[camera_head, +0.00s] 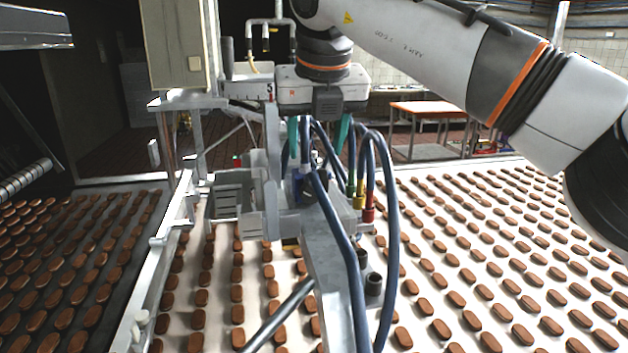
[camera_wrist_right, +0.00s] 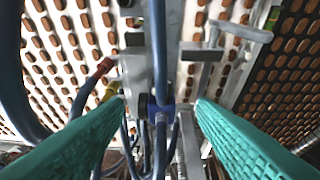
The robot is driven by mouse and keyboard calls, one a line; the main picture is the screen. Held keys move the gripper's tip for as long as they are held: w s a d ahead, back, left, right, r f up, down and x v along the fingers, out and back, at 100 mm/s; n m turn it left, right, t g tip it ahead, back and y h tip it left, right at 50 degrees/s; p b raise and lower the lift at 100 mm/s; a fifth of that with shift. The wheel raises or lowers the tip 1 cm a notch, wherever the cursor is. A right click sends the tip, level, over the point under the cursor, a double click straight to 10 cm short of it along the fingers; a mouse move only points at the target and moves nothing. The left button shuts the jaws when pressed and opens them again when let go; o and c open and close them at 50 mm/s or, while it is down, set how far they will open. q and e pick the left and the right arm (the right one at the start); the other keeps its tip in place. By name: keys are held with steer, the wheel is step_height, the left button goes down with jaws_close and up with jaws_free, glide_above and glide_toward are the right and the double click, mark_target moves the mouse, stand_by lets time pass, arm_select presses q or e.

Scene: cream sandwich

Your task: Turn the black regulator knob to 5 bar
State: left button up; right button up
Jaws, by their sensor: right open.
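My right gripper (camera_head: 317,145) hangs fingers-down over the grey depositing machine (camera_head: 328,245), among its blue hoses. In the right wrist view the open fingertips (camera_wrist_right: 160,102) stand either side of a blue fitting (camera_wrist_right: 160,109) on the machine. A small dark round part (camera_wrist_right: 143,106) beside that fitting may be the black regulator knob; I cannot tell for certain. No pressure reading is legible. My left gripper is not in view.
Blue hoses (camera_head: 389,240) loop close around the right gripper, with red and yellow couplings (camera_head: 368,214). Rows of brown biscuits lie on the white conveyor (camera_head: 405,310) below. A beige cabinet (camera_head: 180,45) stands at the left. An orange-topped table (camera_head: 430,108) is behind.

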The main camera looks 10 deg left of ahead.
steer(key=p, duration=0.2)
glide_above(311, 190)
steer(key=s, duration=0.2)
steer(key=f, duration=0.4)
steer(key=shift+s+d+f, duration=0.2)
steer(key=shift+d, duration=0.2)
steer(key=x, duration=0.2)
steer(key=p+x, duration=0.1)
steer(key=x, duration=0.1)
steer(key=shift+w+f, duration=0.1)
steer(key=shift+w, duration=0.4)
steer(key=shift+f+p, duration=0.25)
steer(key=shift+p, duration=0.05)
steer(key=shift+s+a+f, duration=0.1)
steer(key=shift+f, duration=0.1)
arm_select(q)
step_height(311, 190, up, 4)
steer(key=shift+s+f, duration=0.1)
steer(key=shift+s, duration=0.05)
